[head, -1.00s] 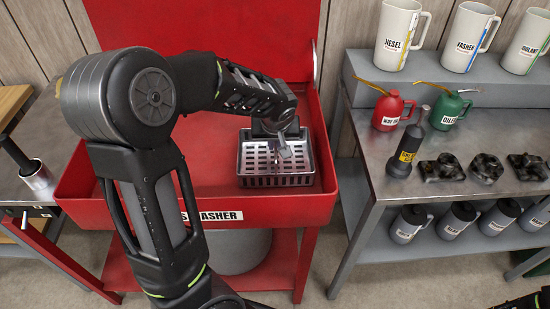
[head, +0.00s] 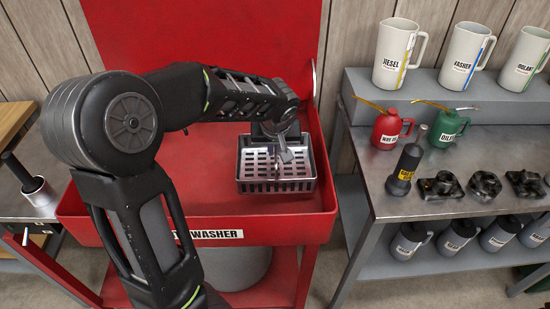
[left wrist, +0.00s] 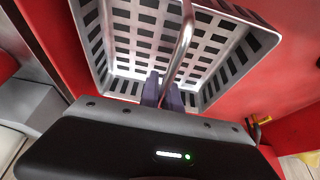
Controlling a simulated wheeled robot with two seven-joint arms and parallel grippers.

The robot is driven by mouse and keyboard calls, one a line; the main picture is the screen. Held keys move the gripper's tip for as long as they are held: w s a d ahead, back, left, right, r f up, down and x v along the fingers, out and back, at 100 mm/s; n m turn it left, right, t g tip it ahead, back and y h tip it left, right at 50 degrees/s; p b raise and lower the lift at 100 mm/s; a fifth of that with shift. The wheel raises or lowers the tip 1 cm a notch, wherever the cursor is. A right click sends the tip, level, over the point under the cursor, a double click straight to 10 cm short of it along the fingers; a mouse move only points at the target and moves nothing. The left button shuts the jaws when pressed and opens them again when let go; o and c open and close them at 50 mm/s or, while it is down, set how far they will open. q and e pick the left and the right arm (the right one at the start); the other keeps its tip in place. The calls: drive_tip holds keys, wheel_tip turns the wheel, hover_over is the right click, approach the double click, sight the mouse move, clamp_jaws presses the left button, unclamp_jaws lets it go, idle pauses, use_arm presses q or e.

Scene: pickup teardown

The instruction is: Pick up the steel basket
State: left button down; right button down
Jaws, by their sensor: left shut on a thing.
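The steel basket (head: 277,187) is a slotted metal tray with low walls, inside the outline of the red parts washer (head: 180,190) at its right side. Its thin bent handle (left wrist: 184,45) stands up across it in the left wrist view, where the basket wall (left wrist: 90,35) also shows. My left gripper (head: 285,153) is over the basket, shut on the handle, with its dark fingertips (left wrist: 163,92) around the metal rod. The basket looks roughly level and seems raised off the washer floor. Its far side is partly hidden by my gripper. My right gripper is out of view.
Several jugs stand on the raised shelf and below. The washer floor left of the basket is mostly clear.

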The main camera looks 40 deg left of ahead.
use_arm(q)
wheel_tip(320, 180, up, 6)
drive_tip(key=shift+f, duration=0.15)
idle(0.6)
